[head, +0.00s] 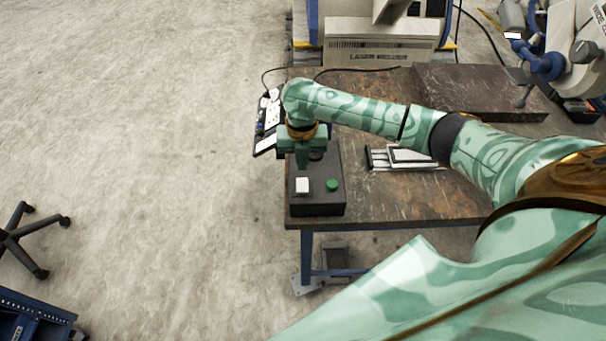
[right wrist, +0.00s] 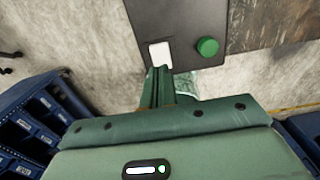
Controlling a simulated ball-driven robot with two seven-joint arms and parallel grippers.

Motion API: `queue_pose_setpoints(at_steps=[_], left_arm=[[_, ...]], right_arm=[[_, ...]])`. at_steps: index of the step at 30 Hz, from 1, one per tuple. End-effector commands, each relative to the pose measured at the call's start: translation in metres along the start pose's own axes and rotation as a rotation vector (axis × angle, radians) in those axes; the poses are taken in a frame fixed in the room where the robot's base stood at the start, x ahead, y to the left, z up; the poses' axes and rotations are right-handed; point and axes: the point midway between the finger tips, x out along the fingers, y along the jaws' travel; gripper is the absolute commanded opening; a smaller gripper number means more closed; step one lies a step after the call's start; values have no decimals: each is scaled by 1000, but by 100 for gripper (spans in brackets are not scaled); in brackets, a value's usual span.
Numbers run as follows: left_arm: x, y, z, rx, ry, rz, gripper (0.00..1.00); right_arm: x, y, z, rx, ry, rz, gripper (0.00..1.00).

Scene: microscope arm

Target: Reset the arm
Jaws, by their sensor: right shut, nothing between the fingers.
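A black control box (head: 318,201) sits at the left front corner of the dark table. On its top are a white square button (head: 302,185) and a round green button (head: 333,185). My right gripper (head: 302,163) is over the back part of the box, pointing down, just behind the white button in the head view. In the right wrist view my closed fingers (right wrist: 158,72) are empty and appear right beside the white button (right wrist: 160,54). The green button (right wrist: 207,46) is off to their right. Whether the fingertips touch the box I cannot tell. My left gripper is out of view.
A dark panel (head: 265,118) with light parts lies at the table's left edge. White and grey flat pieces (head: 405,158) lie right of the box. A large machine (head: 378,48) stands behind the table (head: 420,200). Open concrete floor is to the left.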

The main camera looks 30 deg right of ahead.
Motion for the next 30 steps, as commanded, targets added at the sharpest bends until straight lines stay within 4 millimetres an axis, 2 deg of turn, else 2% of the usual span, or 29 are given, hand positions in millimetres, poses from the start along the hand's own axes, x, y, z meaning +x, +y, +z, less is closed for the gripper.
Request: queue_pose_setpoints(at_steps=[1,5,21,23,25,28,30], left_arm=[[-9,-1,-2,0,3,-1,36],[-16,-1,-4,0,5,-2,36],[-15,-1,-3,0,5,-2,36],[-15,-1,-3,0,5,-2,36],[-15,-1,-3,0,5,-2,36],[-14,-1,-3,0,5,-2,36],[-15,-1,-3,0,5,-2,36]], right_arm=[[-9,0,0,0,-1,0,0],[-14,0,0,-1,0,-1,0],[-10,2,-4,4,-2,2,0],[-3,8,-14,20,-8,14,0],[10,22,-37,71,-27,48,0],[26,46,-85,237,-69,152,0],[28,57,-116,435,-101,257,0]])
